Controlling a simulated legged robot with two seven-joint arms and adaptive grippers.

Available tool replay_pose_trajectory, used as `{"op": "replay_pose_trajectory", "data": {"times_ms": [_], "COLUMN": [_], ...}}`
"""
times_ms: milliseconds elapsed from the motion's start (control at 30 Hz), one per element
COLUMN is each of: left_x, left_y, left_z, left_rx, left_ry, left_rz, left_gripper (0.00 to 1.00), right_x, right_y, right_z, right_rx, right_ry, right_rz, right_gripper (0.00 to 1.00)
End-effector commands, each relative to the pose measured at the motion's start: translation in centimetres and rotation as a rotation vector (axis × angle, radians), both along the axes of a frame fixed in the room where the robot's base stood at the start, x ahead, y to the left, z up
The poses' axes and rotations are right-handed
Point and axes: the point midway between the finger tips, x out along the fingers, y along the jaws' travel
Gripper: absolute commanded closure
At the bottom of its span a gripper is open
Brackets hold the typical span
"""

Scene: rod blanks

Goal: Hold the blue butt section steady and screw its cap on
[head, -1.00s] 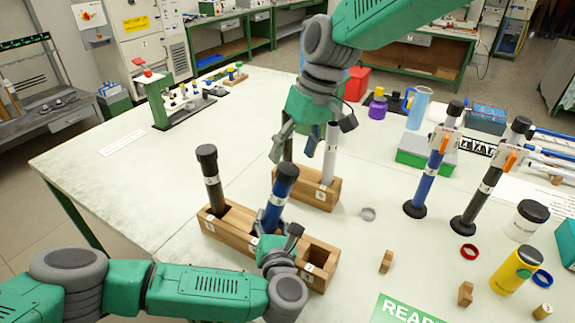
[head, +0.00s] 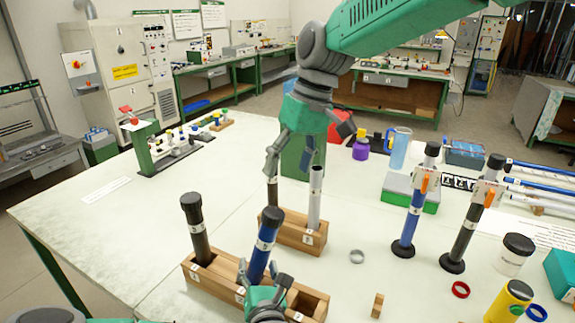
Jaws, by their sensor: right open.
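The blue butt section (head: 260,262) stands slightly tilted in a slot of the front wooden block (head: 207,278). A black cap (head: 271,217) sits on its top end, above a pale band; how tightly it is seated cannot be told. My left gripper (head: 263,277) comes from below, its fingers on both sides of the blue section's lower part, apparently closed on it. The gripper hides the section's foot. My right gripper (head: 290,160) is open and empty, fingers down, above and behind the cap, in front of a green post in the picture.
A black-capped dark section (head: 196,235) stands left in the same block. A rear block (head: 290,238) holds a silver tube (head: 315,200) and a dark rod. Blue and black rods stand at right. A grey ring (head: 357,256) and a small wooden piece (head: 377,305) lie right of the blocks.

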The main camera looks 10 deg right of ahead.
Motion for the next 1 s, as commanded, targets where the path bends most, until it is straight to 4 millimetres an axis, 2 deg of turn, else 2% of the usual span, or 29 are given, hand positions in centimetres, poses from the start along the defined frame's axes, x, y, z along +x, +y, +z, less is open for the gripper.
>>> {"op": "replay_pose_trajectory", "data": {"times_ms": [167, 267, 367, 700, 833, 1000], "left_x": [0.1, -0.5, -2.1, -9.1, -10.9, -11.8], "left_y": [0.1, 0.0, -0.2, -0.9, -1.1, -1.1], "left_z": [0.1, 0.1, 0.2, 0.6, 0.7, 0.8], "left_rx": [-0.001, -0.001, -0.001, 0.000, -0.001, 0.000], "left_ry": [-0.002, -0.003, -0.001, 0.001, 0.000, 0.000], "left_rz": [0.003, 0.001, 0.000, -0.002, 0.000, 0.001], "left_gripper": [0.49, 0.49, 0.49, 0.49, 0.49, 0.49], "right_x": [0.1, 0.1, 0.0, 0.1, 0.1, 0.1], "right_y": [0.0, 0.0, 0.0, 0.0, 0.0, 0.0], "right_z": [-0.1, -0.1, 0.0, -0.1, -0.1, -0.1], "right_rx": [-0.001, 0.000, 0.000, 0.000, 0.000, 0.000], "right_ry": [0.002, 0.001, 0.001, 0.001, 0.001, 0.001], "right_rz": [0.001, 0.000, 0.000, 0.000, 0.000, 0.000], "right_gripper": [0.37, 0.37, 0.37, 0.37, 0.37, 0.37]}}
